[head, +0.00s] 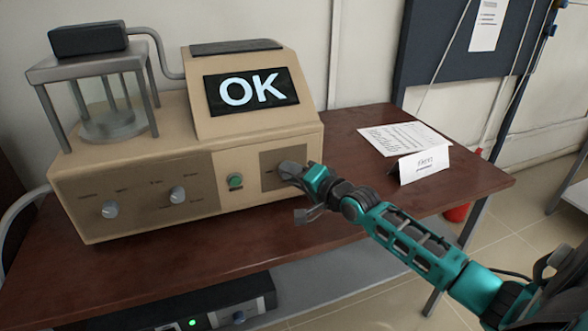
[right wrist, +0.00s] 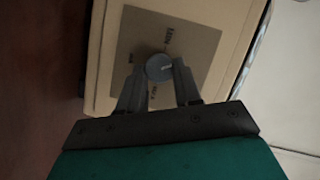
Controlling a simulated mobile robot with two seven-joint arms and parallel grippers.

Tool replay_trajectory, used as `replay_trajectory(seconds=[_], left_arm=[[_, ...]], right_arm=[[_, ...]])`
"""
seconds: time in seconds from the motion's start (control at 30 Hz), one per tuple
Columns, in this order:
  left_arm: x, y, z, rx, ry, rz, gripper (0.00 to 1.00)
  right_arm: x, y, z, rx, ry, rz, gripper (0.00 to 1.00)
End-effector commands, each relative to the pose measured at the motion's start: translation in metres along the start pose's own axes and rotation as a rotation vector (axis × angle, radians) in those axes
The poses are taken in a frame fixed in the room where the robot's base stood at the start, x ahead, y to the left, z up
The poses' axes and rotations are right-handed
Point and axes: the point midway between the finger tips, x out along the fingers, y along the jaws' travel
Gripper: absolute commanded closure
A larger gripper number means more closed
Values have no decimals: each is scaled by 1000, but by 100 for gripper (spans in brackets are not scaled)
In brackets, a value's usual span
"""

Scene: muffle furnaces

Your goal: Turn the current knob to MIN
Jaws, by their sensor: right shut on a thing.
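The beige device (head: 240,132) stands on the table, and its screen (head: 252,91) reads "OK". My right gripper (head: 291,172) is at the square dark panel (head: 270,178) on the right of its front. In the right wrist view the gripper (right wrist: 160,76) has its two fingers on either side of a round grey knob (right wrist: 159,66), shut on it. In the head view the gripper hides the knob. My left gripper is not in view.
Two other grey knobs (head: 110,209) (head: 178,194) and a green button (head: 235,181) are on the same front. A glass vessel in a metal stand (head: 108,101) is on top at left.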

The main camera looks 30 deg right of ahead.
Motion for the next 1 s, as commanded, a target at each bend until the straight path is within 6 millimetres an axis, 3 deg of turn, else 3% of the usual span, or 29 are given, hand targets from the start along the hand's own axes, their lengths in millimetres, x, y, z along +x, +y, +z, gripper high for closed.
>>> replay_trajectory(seconds=[0.6, 1.0], left_arm=[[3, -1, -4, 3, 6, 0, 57], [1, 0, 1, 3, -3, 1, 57]], right_arm=[[1, -6, 3, -535, 0, 222, 97], [2, -9, 4, -795, 0, 330, 97]])
